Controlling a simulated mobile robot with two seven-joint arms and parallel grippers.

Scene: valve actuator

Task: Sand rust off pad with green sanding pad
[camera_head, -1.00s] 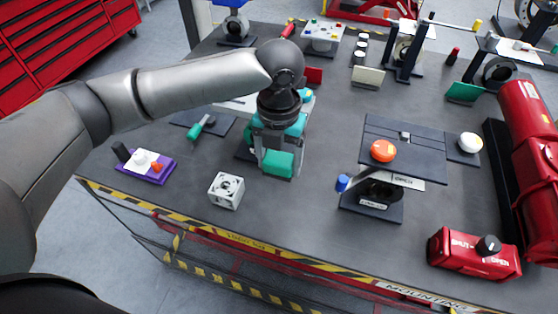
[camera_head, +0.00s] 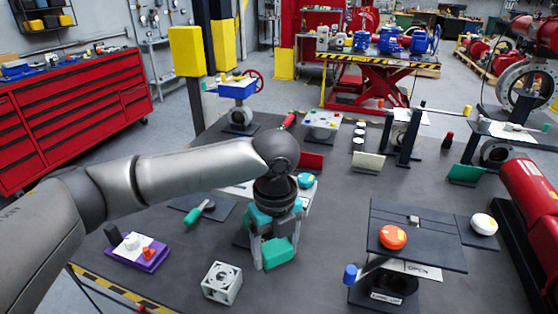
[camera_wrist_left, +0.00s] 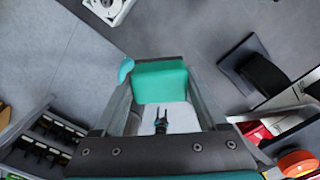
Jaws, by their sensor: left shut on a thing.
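My left gripper (camera_head: 273,238) is shut on a teal-green block, the green sanding pad (camera_head: 279,253), over the middle of the grey table. In the left wrist view the green sanding pad (camera_wrist_left: 160,82) sits between the two finger bars of my left gripper (camera_wrist_left: 160,95). It is close to the table top; I cannot tell whether it touches. A dark stand with a flat plate (camera_head: 416,235) and an orange disc (camera_head: 393,237) stands to its right. I cannot make out a rusty patch on any surface. My right gripper is not in view.
A white cube with a round hole (camera_head: 222,283) lies just left of the held pad. A purple block (camera_head: 137,252) and a green-handled tool (camera_head: 199,212) lie further left. Another green piece (camera_head: 466,174) stands at the back right.

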